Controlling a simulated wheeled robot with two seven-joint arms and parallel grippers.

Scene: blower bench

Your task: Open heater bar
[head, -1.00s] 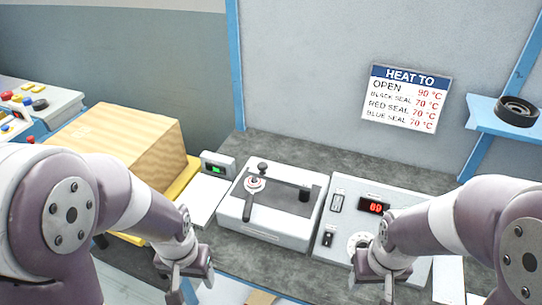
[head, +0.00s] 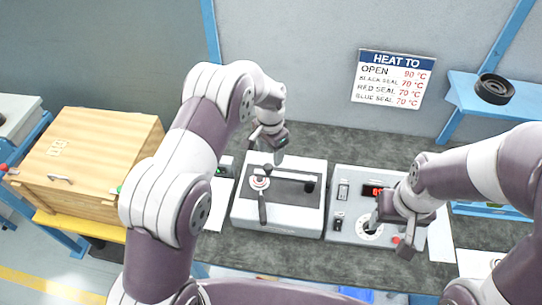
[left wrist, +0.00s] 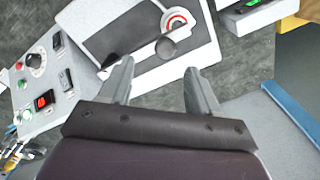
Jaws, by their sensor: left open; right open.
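The heater bar unit (head: 276,218) is a white box on the bench with a dark top plate, a black lever handle (head: 263,212), a red-ringed round pivot and a black post (head: 310,187). My left gripper (head: 272,148) is open above its back left part. In the left wrist view the open fingers (left wrist: 160,88) have nothing between them; a black ball knob (left wrist: 166,46) and the red-ringed pivot (left wrist: 176,22) lie just beyond them. My right gripper (head: 390,232) is open over the control panel (head: 345,215), close to its white dial (head: 370,229); contact is unclear.
A sign (head: 394,79) on the wall lists OPEN 90 °C and seals 70 °C. A wooden box (head: 95,160) stands at left. A black ring (head: 494,89) sits on a blue shelf.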

